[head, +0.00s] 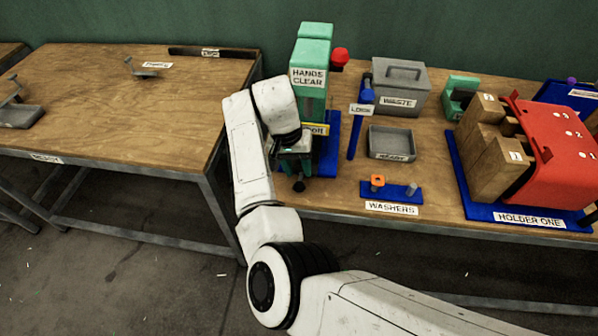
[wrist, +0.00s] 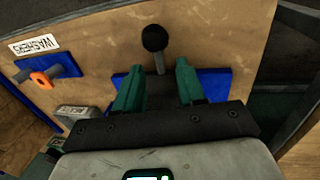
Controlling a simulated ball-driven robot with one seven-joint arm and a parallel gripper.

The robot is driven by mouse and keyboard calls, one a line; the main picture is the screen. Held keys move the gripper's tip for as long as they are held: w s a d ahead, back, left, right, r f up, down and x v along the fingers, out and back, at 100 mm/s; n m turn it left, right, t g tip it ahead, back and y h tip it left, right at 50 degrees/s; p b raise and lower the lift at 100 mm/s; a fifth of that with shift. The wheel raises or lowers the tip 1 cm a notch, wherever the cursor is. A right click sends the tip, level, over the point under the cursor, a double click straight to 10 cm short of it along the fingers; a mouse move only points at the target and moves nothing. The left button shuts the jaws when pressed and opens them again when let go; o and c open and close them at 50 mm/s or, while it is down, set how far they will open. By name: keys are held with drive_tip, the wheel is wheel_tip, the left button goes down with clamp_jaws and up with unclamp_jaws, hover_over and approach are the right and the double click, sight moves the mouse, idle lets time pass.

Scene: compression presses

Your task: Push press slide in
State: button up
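The press (head: 313,60) is a tall green machine with a "HANDS CLEAR" label and a red knob (head: 340,57), on a blue base (head: 328,150). A black ball knob (head: 299,185) on a short rod sticks out at its front, toward the bench edge; I take it for the slide's handle. The knob also shows in the wrist view (wrist: 154,38), beyond the fingertips. My gripper (wrist: 158,75) is at the press front with its two green fingers apart and nothing seen held between them. My arm and gripper hide much of the press's lower front and the slide.
To the right stand a blue-handled tool (head: 366,92), a grey waste box (head: 401,85), a grey tray (head: 391,143), a washers stand (head: 390,189) and a red holder (head: 556,150) with wooden blocks. Another bench (head: 120,105) stands at the left, across a gap.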

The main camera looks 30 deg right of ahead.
wheel_tip(320, 180, up, 8)
drive_tip(key=w+a+b, duration=0.1)
drive_tip(key=shift+a, duration=0.2)
idle(0.5)
